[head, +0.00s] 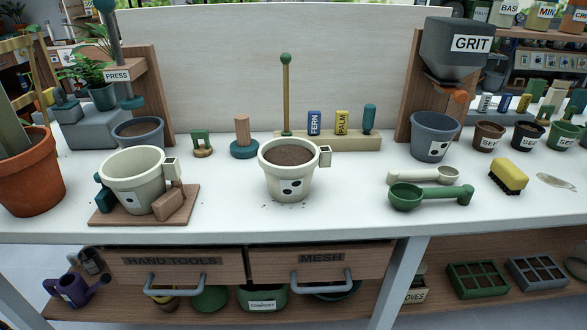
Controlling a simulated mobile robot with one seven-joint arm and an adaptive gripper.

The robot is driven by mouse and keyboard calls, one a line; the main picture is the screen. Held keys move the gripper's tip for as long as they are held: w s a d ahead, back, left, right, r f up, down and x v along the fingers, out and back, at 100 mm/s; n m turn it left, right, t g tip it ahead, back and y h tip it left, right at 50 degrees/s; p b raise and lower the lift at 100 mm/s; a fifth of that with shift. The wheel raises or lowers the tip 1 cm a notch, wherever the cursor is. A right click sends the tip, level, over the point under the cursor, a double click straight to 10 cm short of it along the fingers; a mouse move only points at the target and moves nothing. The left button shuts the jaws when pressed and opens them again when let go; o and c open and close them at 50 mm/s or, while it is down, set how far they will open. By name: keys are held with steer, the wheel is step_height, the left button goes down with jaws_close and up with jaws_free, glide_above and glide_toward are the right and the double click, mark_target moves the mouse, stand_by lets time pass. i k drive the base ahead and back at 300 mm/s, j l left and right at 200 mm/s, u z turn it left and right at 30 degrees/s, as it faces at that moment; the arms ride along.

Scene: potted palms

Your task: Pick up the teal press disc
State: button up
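A teal disc (244,150) with an upright wooden peg handle stands on the white bench, left of centre. It is behind and to the left of a cream pot of soil (287,187), and apart from it. This matches the teal press disc. My gripper is not in view.
A small green-and-wood piece (202,149) stands left of the disc. A wooden rack (345,143) with a green-knobbed rod, FERN and PALM labels is right of it. An empty cream pot (133,190) in a wooden holder is front left. Bench between the cream pots is clear.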

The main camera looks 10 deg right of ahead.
mark_target(251, 152)
steer(key=i+l+u, duration=0.45)
steer(key=l+u, duration=0.2)
steer(key=i+l+u, duration=0.25)
